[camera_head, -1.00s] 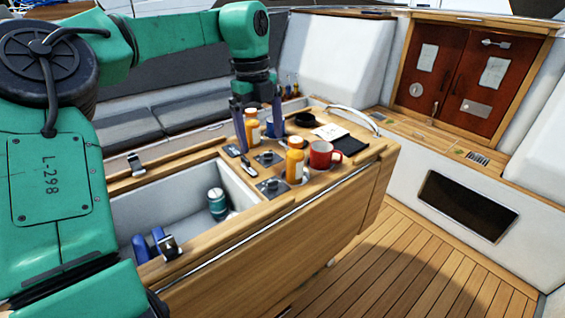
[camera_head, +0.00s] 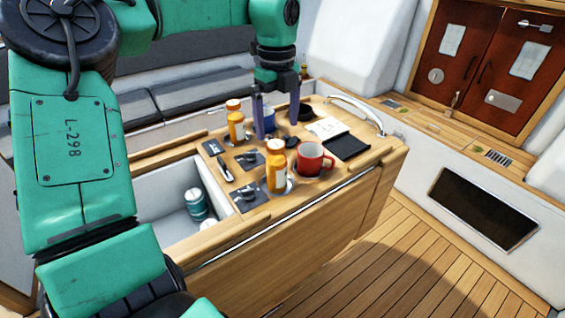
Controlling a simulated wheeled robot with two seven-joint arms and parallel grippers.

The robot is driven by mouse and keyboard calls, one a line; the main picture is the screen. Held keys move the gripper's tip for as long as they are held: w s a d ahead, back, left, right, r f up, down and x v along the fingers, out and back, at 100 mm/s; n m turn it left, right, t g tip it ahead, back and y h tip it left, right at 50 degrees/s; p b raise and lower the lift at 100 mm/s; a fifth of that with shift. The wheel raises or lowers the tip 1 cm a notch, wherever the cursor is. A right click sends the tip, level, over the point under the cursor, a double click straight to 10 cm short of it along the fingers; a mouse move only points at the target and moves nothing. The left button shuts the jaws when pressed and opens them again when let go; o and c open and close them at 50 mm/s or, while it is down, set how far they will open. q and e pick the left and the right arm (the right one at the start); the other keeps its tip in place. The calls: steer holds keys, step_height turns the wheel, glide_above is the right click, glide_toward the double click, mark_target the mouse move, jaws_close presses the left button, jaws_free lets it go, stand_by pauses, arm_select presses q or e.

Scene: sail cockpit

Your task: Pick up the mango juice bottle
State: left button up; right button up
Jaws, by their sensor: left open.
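Two orange bottles with orange caps and white label areas stand upright on the wooden cockpit table (camera_head: 330,178). One bottle (camera_head: 276,170) is near the front edge beside a red mug (camera_head: 311,160); the other (camera_head: 236,127) is farther back at left. I cannot read which is mango juice. My left gripper (camera_head: 277,126) is open and points down over the back of the table. Its fingers are right of the back bottle and behind the front bottle, with a blue cup (camera_head: 269,119) visible between them. No bottle is between the fingers. My right gripper is not in view.
Left of the bottles is an open bin holding a teal can (camera_head: 196,204). Dark fittings (camera_head: 249,196) sit on the table near it. A dark notebook (camera_head: 347,147), a paper and a metal rail (camera_head: 356,109) are at right. Clear wooden floor lies at front right.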

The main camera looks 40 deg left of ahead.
mark_target(276, 157)
arm_select(q)
steer(key=f, duration=0.1)
steer(key=s+f+p, duration=0.1)
steer(key=f, duration=0.1)
steer(key=shift+s+f, duration=0.15)
steer(key=shift+f, duration=0.15)
steer(key=f+p, duration=0.1)
steer(key=f, duration=0.1)
steer(key=f+p, duration=0.1)
steer(key=f, duration=0.1)
steer(key=f+p, duration=0.1)
steer(key=f, duration=0.1)
steer(key=shift+w+a+f, duration=0.15)
steer(key=shift+w+f, duration=0.2)
steer(key=shift+w, duration=0.05)
steer(key=shift+f, duration=0.15)
jaws_close()
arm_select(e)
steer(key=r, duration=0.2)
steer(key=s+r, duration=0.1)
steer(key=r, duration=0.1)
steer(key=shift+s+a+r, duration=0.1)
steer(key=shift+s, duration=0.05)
